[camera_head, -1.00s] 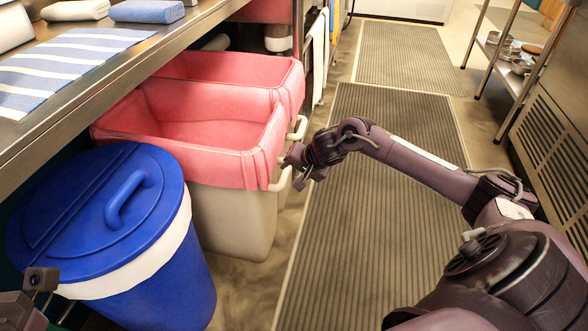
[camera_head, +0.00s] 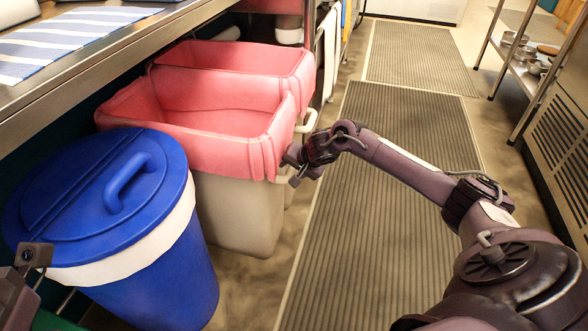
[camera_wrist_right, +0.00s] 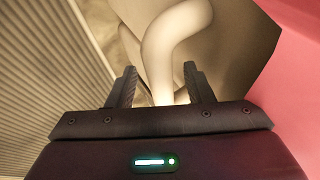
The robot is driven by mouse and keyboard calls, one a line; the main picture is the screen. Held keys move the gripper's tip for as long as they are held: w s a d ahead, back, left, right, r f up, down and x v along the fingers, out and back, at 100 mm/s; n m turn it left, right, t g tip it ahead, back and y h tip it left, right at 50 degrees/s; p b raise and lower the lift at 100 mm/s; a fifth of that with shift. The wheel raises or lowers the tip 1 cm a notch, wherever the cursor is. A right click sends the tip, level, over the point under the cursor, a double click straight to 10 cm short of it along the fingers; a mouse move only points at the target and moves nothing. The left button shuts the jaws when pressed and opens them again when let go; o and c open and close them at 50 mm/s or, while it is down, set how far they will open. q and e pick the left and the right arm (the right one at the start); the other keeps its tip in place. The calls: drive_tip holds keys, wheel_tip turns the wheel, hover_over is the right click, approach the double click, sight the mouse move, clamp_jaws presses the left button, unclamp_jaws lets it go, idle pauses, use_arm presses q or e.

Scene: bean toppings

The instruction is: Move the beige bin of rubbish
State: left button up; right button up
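The near beige bin (camera_head: 236,218) stands on the floor, upright, with a pink liner (camera_head: 222,150) folded over its rim. Its inside looks empty from here, though the bottom is hidden. My right gripper (camera_head: 297,166) is at the bin's right end by its pale handle. In the right wrist view the handle (camera_wrist_right: 168,55) runs down between the two spread fingers (camera_wrist_right: 160,82). The gripper looks open, with a gap beside the left finger. Only a dark part of my left arm shows at the lower left; its fingers are out of frame.
A lidded blue bin (camera_head: 120,210) stands close in front. A second pink-lined bin (camera_head: 245,60) is right behind. A steel counter (camera_head: 100,45) overhangs on the left.

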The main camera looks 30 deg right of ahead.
clamp_jaws()
idle(1.2)
